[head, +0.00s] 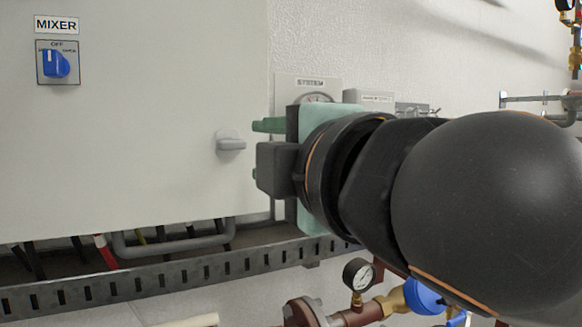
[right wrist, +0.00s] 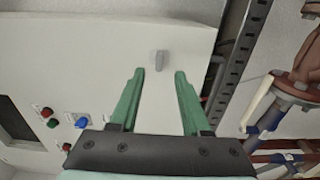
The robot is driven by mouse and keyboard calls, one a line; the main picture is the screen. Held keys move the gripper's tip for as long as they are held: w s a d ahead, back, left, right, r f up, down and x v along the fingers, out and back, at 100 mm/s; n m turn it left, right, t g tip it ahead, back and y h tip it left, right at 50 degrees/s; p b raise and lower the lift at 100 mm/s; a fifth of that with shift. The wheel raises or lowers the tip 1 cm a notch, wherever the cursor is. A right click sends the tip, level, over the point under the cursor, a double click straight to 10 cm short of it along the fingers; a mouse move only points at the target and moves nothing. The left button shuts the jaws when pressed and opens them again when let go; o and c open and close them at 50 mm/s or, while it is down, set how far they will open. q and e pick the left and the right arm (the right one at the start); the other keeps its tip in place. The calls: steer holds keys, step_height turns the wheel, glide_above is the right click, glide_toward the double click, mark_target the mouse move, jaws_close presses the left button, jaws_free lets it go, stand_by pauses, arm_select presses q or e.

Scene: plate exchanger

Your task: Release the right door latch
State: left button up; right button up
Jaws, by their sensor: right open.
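The right door latch (head: 231,143) is a small grey handle on a round base near the right edge of the pale cabinet door (head: 150,130). In the head view its handle points level to the right. In the right wrist view the latch (right wrist: 159,60) lies just beyond the fingertips, in line with the gap between them. My right gripper (head: 256,150) is to the right of the latch, open and empty, its green fingers pointing at the door. The gripper (right wrist: 160,72) also shows in the right wrist view, with clear space between its fingers. My left gripper is out of view.
A MIXER switch (head: 56,63) with a blue knob is at the door's upper left. Below the cabinet run cables and a slotted metal rail (head: 180,275). A pressure gauge (head: 359,273) and pipes stand at the lower right. The door around the latch is clear.

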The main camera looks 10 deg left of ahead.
steer(key=shift+v, duration=1.85)
